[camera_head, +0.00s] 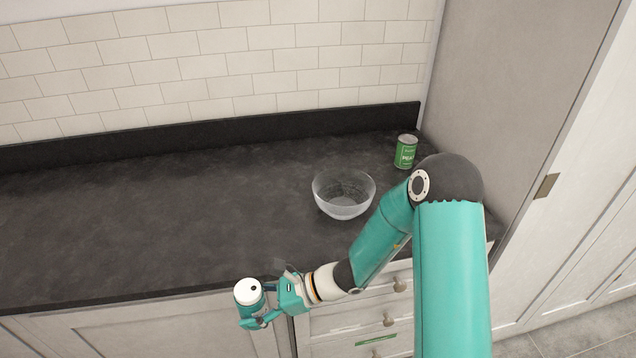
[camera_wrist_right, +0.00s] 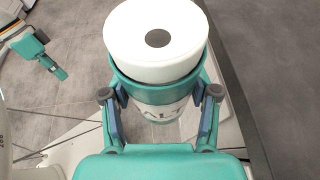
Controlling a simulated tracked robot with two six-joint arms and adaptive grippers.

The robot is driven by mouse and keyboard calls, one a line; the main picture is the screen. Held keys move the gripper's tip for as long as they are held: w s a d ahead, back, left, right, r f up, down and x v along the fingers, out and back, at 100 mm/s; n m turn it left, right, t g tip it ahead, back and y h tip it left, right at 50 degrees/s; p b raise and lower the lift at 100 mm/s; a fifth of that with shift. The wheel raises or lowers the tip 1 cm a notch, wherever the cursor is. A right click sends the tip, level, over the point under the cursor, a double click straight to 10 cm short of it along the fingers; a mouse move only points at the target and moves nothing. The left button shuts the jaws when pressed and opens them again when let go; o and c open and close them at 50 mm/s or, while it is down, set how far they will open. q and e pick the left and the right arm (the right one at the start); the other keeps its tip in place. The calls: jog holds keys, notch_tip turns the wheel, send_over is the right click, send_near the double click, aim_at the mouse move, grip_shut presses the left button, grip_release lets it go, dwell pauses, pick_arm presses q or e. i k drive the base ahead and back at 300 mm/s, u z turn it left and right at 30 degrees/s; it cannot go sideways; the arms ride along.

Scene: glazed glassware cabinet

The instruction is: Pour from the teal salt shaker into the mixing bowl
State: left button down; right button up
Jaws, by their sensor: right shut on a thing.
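The teal salt shaker (camera_head: 249,295) has a white cap with a dark hole on top. My right gripper (camera_head: 256,312) is shut on it and holds it roughly upright, off the front edge of the counter. In the right wrist view the shaker (camera_wrist_right: 157,50) sits between the two fingers, its cap towards the camera and part of its lettering showing. The clear glass mixing bowl (camera_head: 343,194) stands on the dark counter, apart from the shaker, up and to the right. What seems to be my left gripper (camera_wrist_right: 55,67) shows small at the upper left of the wrist view; its jaws are unclear.
A green can (camera_head: 405,151) stands on the counter (camera_head: 150,220) behind and right of the bowl, near the tall cabinet side (camera_head: 515,90). The counter left of the bowl is clear. Drawers with knobs (camera_head: 388,320) are below the counter's front edge.

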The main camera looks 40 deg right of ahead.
aim_at(342, 193)
jog(key=u, duration=0.05)
jog(key=k, duration=1.45)
jog(key=z, duration=0.55)
jog(key=i, duration=1.3)
jog(key=u, duration=0.05)
